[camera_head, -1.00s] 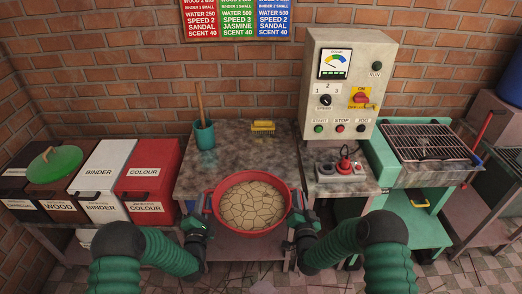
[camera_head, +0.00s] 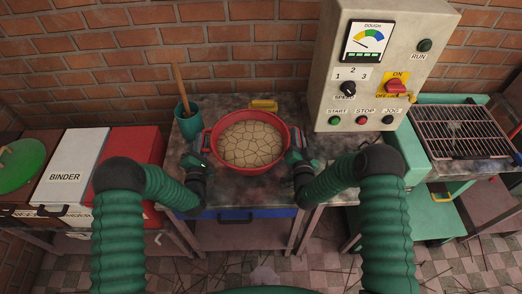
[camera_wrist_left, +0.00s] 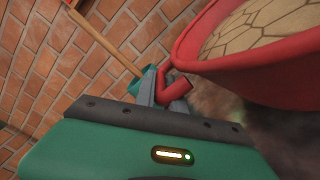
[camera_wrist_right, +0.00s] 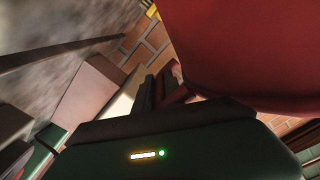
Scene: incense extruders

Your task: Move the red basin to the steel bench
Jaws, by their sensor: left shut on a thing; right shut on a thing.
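The red basin (camera_head: 249,168), full of a cracked tan mass (camera_head: 250,143), is over the grey, stained metal bench (camera_head: 232,195) at the centre of the head view. My left gripper (camera_head: 203,160) is shut on the basin's left handle; the left wrist view shows the red handle (camera_wrist_left: 178,88) between the fingers. My right gripper (camera_head: 294,156) is shut on the right handle, partly seen in the dark right wrist view (camera_wrist_right: 168,86). The basin looks level. I cannot tell whether its base touches the bench top.
A teal pot (camera_head: 188,122) with a wooden stick stands behind left of the basin, and a yellow brush (camera_head: 264,105) behind it. A control box (camera_head: 375,70) stands right. Red and white bins (camera_head: 80,165) are at left, a grill rack (camera_head: 460,132) at far right.

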